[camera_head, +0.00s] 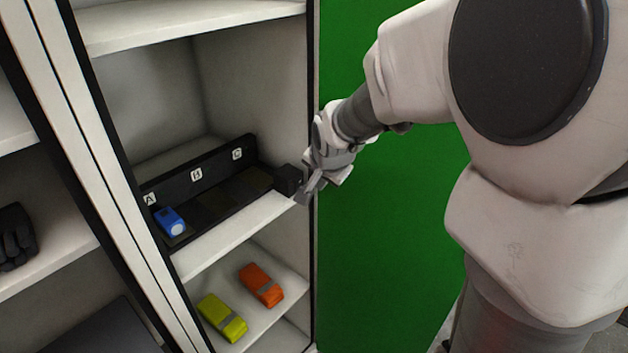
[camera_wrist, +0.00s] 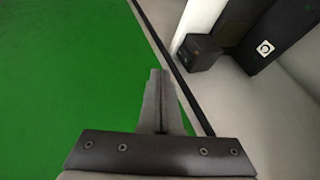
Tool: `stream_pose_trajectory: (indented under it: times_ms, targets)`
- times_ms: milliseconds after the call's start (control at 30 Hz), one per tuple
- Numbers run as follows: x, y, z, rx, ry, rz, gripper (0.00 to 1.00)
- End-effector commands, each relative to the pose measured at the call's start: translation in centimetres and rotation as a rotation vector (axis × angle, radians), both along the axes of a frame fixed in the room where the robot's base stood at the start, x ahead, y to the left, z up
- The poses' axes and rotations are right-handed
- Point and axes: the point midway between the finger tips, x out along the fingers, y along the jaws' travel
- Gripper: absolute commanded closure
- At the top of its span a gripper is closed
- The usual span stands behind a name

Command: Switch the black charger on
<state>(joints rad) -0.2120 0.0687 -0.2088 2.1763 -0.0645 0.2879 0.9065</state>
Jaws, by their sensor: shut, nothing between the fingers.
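The black charger looks to be the small black box (camera_head: 287,179) at the right end of the black rack (camera_head: 205,178), by the label C. It also shows in the wrist view (camera_wrist: 198,50), right of and beyond my fingertips. I cannot make out a switch or a light on it. My gripper (camera_head: 303,197) is shut and empty, at the right front edge of the cabinet, close to the box in the head view.
A blue device (camera_head: 171,221) sits in the rack below label A. A yellow-green bundle (camera_head: 222,317) and an orange bundle (camera_head: 261,285) lie on the shelf below. The cabinet's dark edge (camera_wrist: 172,62) runs between my fingers and the box. A green panel (camera_head: 380,235) stands right of the cabinet.

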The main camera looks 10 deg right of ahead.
Motion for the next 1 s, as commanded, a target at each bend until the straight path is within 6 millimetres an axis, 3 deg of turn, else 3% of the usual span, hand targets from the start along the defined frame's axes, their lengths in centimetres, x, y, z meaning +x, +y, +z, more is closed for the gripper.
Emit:
stream_pose_trajectory:
  times_ms: [100,300,1000]
  targets:
    - [-1.2,0.1,1.9,0.0,-0.002,0.0,1.0]
    - [-2.3,0.1,3.4,0.0,0.0,0.0,1.0]
    - [-3.3,-0.3,3.7,0.003,0.004,-0.001,1.0]
